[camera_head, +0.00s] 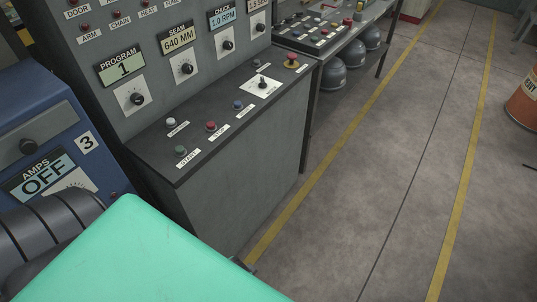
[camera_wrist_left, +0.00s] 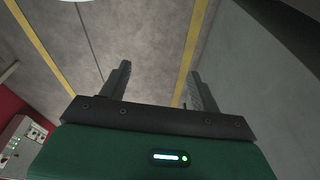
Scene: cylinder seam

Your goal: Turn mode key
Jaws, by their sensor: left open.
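A small black key-like switch (camera_head: 262,82) stands on a white plate on the sloping desk of the grey control console (camera_head: 245,150). I take it for the mode key; its lettering is too small to read. My left gripper (camera_wrist_left: 160,88) is open and empty in the left wrist view, with floor beyond its two dark fingers. In the head view a green part of my left arm fills the bottom left, well short of the switch, and the fingertips are hidden. My right gripper is not in view.
The desk also carries a red mushroom button (camera_head: 291,61) and several push buttons, including a red one (camera_head: 211,126). A blue AMPS cabinet (camera_head: 70,115) stands at the left. A workbench (camera_head: 330,38) stands behind.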

